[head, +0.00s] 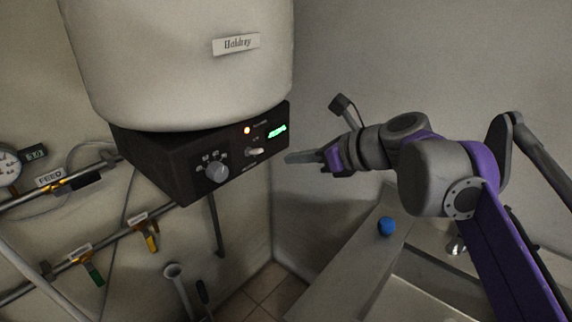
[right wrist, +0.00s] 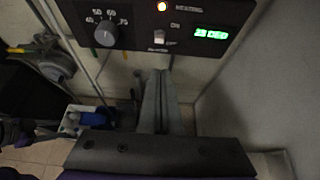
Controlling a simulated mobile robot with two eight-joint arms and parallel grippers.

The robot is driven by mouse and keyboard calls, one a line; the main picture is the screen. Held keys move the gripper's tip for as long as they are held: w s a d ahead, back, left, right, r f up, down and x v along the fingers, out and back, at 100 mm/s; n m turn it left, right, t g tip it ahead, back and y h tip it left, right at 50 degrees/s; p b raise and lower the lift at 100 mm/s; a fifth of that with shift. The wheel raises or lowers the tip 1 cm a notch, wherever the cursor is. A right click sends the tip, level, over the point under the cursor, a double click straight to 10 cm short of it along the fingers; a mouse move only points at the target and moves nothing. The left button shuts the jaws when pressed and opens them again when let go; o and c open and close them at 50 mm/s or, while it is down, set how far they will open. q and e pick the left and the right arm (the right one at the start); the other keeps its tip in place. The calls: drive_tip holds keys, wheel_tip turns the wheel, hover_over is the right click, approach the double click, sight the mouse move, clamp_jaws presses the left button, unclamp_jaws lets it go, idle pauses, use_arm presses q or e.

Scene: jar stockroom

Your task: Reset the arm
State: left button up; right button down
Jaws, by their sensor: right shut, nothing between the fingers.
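My right arm comes in from the right in the head view, and its gripper (head: 303,157) points left. The gripper is shut and empty, its fingers together just right of the black control box and apart from it. In the right wrist view the closed fingers (right wrist: 159,95) lie below the control panel (right wrist: 153,22). The panel has a dial (right wrist: 106,33), a small switch (right wrist: 165,36), a lit orange lamp and a green display. My left gripper does not show in the head view.
A large white tank (head: 185,60) sits above the control box (head: 160,165). Pipes with valves and a gauge (head: 8,165) run along the left wall. A blue round object (head: 386,226) is on the pale counter (head: 340,265) below my right arm. The corner wall is bare.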

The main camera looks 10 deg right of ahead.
drive_tip(key=shift+s+d+r, duration=0.2)
drive_tip(key=shift+s+r, duration=0.05)
drive_tip(key=shift+s, duration=0.1)
drive_tip(key=s+d+f+n+g+h, duration=0.1)
drive_tip(key=s+d+f+n+h, duration=0.2)
drive_tip(key=s+f+n, duration=0.5)
drive_tip(key=s+d+f+n+g+h, duration=0.1)
drive_tip(key=s+d+f+n+h, duration=0.2)
drive_tip(key=s+f+n, duration=0.5)
drive_tip(key=s+d+f+n+g+h, duration=0.1)
drive_tip(key=s+f+n, duration=0.7)
drive_tip(key=f, duration=1.1)
drive_tip(key=d+n+h, duration=0.1)
drive_tip(key=d+n, duration=0.1)
drive_tip(key=n, duration=0.1)
drive_tip(key=shift+d+f+h, duration=0.2)
drive_tip(key=shift+f+h, duration=0.2)
